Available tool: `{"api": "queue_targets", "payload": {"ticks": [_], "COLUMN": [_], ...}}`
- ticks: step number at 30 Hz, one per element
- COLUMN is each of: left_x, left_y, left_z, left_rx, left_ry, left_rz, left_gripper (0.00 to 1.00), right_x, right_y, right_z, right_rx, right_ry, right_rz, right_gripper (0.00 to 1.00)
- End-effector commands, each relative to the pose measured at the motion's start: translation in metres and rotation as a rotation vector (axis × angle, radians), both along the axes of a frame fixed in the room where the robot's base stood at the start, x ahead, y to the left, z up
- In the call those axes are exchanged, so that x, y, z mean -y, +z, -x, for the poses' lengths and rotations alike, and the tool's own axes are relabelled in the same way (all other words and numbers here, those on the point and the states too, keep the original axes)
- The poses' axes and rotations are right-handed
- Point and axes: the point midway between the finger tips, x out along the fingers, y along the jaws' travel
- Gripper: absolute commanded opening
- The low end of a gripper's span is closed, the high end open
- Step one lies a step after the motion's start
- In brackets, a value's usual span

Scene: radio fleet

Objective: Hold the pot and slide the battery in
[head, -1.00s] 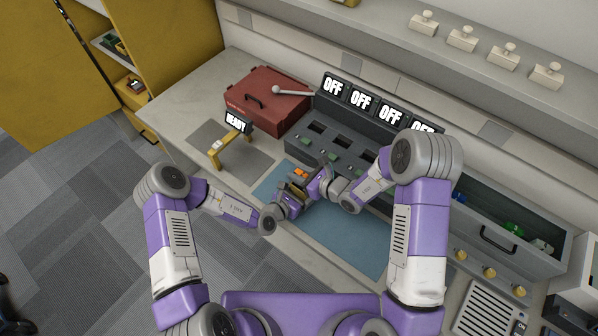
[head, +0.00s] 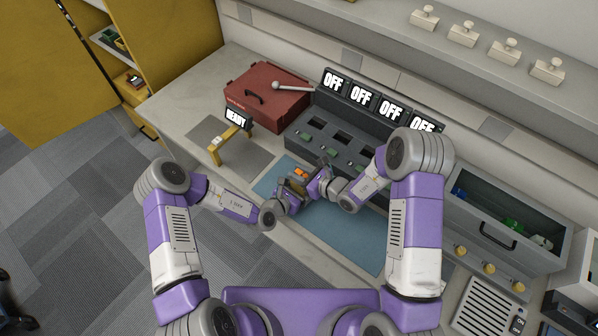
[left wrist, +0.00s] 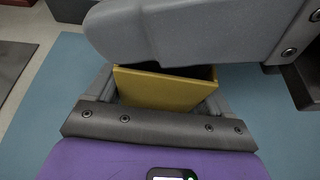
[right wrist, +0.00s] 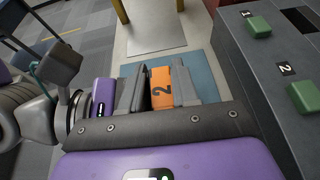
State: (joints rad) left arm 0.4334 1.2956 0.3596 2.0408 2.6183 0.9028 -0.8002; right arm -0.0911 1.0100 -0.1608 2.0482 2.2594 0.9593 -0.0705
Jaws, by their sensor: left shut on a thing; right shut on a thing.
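A yellow open-topped box, which I take to be the pot (left wrist: 165,90), sits between the fingers of my left gripper (left wrist: 160,95) in the left wrist view. In the head view my left gripper (head: 287,198) is over the blue mat. The battery also shows in the head view (head: 301,173), close beside the left gripper.
A blue mat (head: 340,236) lies under the grippers. Behind it is a grey charger bank (head: 318,131) with green blocks and OFF displays. A red toolbox (head: 265,97) and a yellow stand with a READY sign (head: 228,146) are to the left. A grey drawer (head: 505,245) is at right.

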Motion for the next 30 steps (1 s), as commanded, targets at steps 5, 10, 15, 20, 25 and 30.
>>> {"api": "queue_targets", "payload": {"ticks": [5,10,15,20,25,30], "left_x": [0.0,0.0,0.0001,0.0001,0.0001,0.0001], "left_y": [0.0002,0.0002,0.0002,0.0003,0.0003,0.0004], "left_z": [-0.0001,-0.0001,0.0,0.0,0.0,-0.0001], "left_rx": [0.0,0.0,0.001,0.001,0.001,0.001], "left_ry": [0.0,0.0,0.0,0.0,0.0,0.0], "left_rz": [0.0,0.0,0.001,0.001,0.001,0.001], "left_gripper": [0.51,0.51,0.51,0.51,0.51,0.51], "right_x": [-0.0002,-0.0003,-0.0001,0.0001,0.0001,0.0067], "right_y": [-0.0043,-0.0088,-0.0102,-0.0104,-0.0105,-0.0069], "right_z": [-0.0001,0.0003,0.0003,0.0003,0.0005,0.0041], "right_rx": [0.001,-0.001,-0.001,-0.001,-0.002,-0.001], "right_ry": [0.0,0.0,0.0,0.0,0.0,-0.002], "right_rz": [-0.001,-0.001,-0.001,0.0,0.001,0.001], "right_gripper": [0.0,0.0,0.43,0.59,0.59,0.59]}}
